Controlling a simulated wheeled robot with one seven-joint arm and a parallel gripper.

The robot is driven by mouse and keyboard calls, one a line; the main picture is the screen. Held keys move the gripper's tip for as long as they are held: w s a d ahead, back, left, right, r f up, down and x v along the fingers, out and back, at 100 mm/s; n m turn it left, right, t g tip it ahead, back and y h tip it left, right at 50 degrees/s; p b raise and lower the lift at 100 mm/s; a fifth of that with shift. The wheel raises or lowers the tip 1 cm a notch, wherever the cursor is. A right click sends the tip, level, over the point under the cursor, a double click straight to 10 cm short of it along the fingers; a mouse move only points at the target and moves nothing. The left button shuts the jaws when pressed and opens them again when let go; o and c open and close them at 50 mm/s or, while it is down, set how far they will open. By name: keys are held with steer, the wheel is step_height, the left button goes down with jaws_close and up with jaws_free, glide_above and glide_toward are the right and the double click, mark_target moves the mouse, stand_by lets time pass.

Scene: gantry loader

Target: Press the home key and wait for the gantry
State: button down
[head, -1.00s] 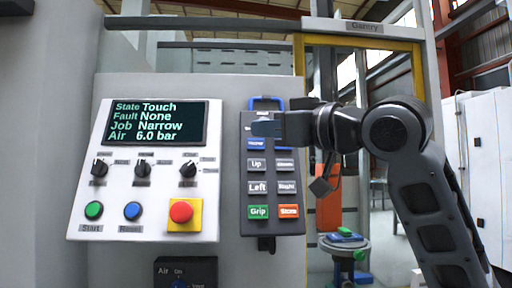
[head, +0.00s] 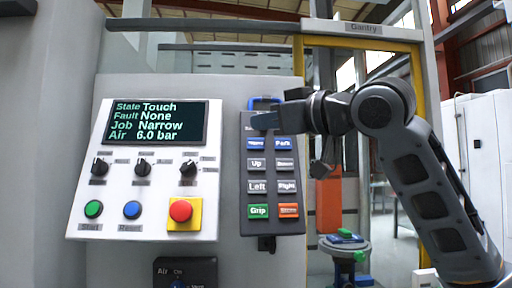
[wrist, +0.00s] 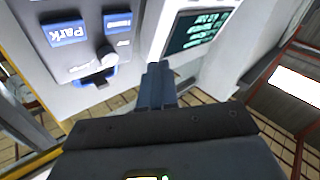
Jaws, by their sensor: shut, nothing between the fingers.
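The grey key pendant (head: 271,225) hangs to the right of the console. Its blue home key (head: 255,143) is at the upper left of the keys, beside the blue park key (head: 283,143). In the wrist view the home key (wrist: 117,20) and park key (wrist: 66,31) show at upper left. My gripper (head: 260,122) is shut and empty, in front of the pendant's top, just above the home key in the head view. In the wrist view its fingertips (wrist: 158,72) are apart from the home key. The screen (head: 156,122) reads State Touch, Fault None.
The white console panel (head: 133,219) carries knobs, a green start button (head: 93,209), a blue reset button (head: 132,210) and a red button (head: 181,211) on yellow. A yellow-framed opening under the Gantry sign (head: 363,28) is at right, with a round stand (head: 343,247) below.

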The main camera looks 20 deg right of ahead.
mark_target(256, 144)
steer(key=shift+w+d+f, duration=0.3)
steer(key=shift+w+f, duration=0.05)
steer(key=shift+w, duration=0.5)
steer(key=shift+w+d+f, duration=0.25)
steer(key=shift+w+f, duration=0.05)
steer(key=shift+w, duration=0.6)
steer(key=shift+w+d+f, duration=0.3)
steer(key=shift+w+f, duration=0.05)
steer(key=shift+w, duration=0.5)
steer(key=shift+w+d+f, duration=0.1)
steer(key=shift+w+f, duration=0.05)
steer(key=shift+w, duration=0.2)
